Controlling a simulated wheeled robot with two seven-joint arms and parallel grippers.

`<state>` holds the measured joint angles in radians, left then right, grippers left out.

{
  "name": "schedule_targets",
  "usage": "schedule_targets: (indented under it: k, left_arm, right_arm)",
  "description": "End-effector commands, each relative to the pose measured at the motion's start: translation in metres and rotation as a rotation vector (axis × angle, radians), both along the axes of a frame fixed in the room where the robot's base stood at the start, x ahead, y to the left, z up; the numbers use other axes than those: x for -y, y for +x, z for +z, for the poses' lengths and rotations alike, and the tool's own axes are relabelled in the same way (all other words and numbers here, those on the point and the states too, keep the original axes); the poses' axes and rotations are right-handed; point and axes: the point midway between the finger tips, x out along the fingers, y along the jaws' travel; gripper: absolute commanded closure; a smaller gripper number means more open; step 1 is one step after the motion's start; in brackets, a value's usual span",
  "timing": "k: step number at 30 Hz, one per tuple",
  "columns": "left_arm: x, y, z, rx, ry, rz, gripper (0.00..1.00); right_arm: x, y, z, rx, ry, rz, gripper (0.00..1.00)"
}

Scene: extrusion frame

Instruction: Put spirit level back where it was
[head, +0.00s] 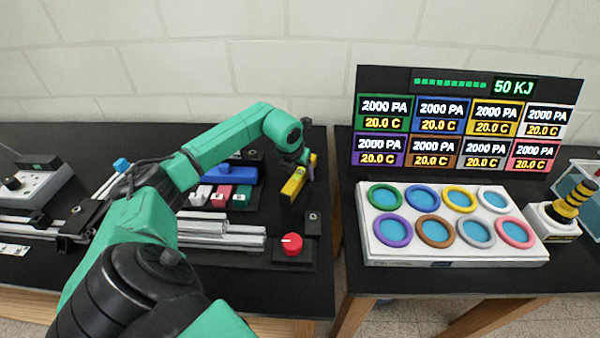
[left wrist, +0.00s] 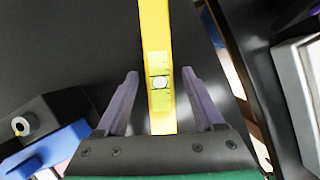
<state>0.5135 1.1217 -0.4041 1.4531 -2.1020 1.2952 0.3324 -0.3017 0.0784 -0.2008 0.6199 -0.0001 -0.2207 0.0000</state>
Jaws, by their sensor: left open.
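The yellow spirit level (head: 294,182) lies on the black table near its right end, behind the red knob. In the left wrist view the spirit level (left wrist: 157,45) runs lengthwise between the two purple fingers, with its green vial facing the camera. My left gripper (head: 308,163) is over the level's far end in the head view. In the left wrist view my left gripper (left wrist: 160,75) is open, with a gap on each side of the level. My right gripper is not in view.
A red knob (head: 292,243) on a black base stands at the table's front right. Aluminium extrusions (head: 222,232) lie left of it. A blue block (head: 232,174) and coloured pieces sit left of the level. A gap separates this table from the one with the coloured-ring panel (head: 455,250).

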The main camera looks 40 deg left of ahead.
Motion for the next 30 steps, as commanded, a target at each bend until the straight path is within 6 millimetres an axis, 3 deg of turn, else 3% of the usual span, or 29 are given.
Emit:
schedule_targets:
  k: [13,18,30]
  left_arm:
    - [0.01,-0.038,0.095,0.003,0.003,0.001,0.3]
    - [0.011,-0.043,0.105,0.0,0.0,-0.001,0.3]
    - [0.011,-0.042,0.105,0.0,0.0,0.0,0.3]
  right_arm:
    - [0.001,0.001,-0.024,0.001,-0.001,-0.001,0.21]
    - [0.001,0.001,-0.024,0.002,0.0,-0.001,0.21]
    - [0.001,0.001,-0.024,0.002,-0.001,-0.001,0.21]
